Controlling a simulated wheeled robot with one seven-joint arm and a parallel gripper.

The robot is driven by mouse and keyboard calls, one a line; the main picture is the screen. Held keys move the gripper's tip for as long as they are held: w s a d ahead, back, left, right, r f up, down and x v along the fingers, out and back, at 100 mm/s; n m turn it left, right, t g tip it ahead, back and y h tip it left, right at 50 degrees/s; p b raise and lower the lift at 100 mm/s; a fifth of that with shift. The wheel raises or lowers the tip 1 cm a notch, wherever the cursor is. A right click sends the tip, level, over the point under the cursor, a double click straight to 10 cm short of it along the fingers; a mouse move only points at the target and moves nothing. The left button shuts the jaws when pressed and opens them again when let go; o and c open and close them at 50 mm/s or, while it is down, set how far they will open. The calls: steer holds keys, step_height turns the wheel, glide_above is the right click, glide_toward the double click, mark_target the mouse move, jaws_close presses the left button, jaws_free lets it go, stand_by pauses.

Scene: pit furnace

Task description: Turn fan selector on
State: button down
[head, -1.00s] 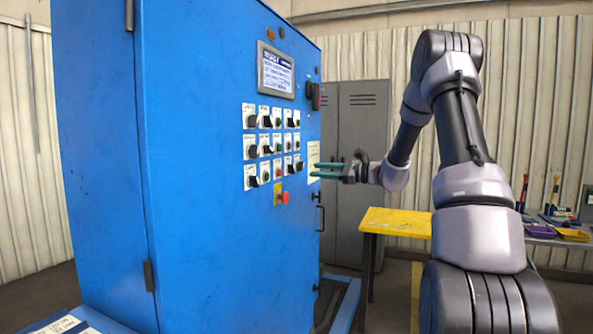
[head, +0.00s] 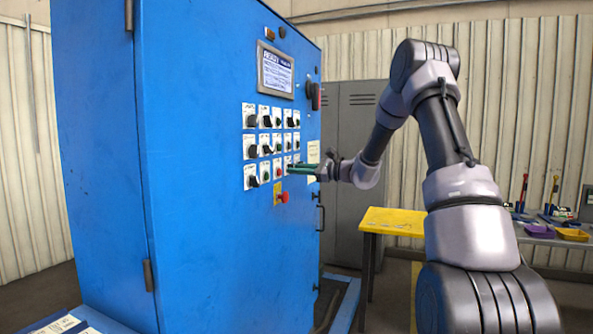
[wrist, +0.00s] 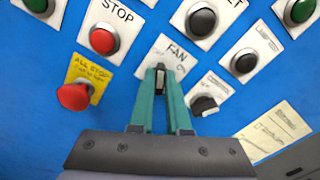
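The fan selector (wrist: 160,79) is a dark knob with a pale strip, under a white label reading FAN (wrist: 176,53) on the blue cabinet. My gripper (wrist: 160,76) has two green fingers close together, with the knob's handle between their tips. The fingers appear to touch the handle on both sides and hide most of the knob's round base. In the head view, my gripper (head: 290,169) reaches in from the right to the lower right part of the rows of controls. The selector is hidden behind the fingers there.
A red STOP button (wrist: 103,38) and a red all-stop button on a yellow plate (wrist: 74,97) are left of the fingers. A black selector (wrist: 205,105) is close on the right. The blue cabinet (head: 215,230) has a screen (head: 276,71) above. A yellow table (head: 395,221) stands to the right.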

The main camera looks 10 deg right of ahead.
stand_by(0.4)
steer(key=m, duration=1.1)
steer(key=shift+w+d+m, duration=0.1)
steer(key=shift+w+m, duration=0.05)
steer(key=shift+m, duration=0.45)
steer(key=c, duration=0.9)
jaws_free()
steer(key=v, duration=1.1)
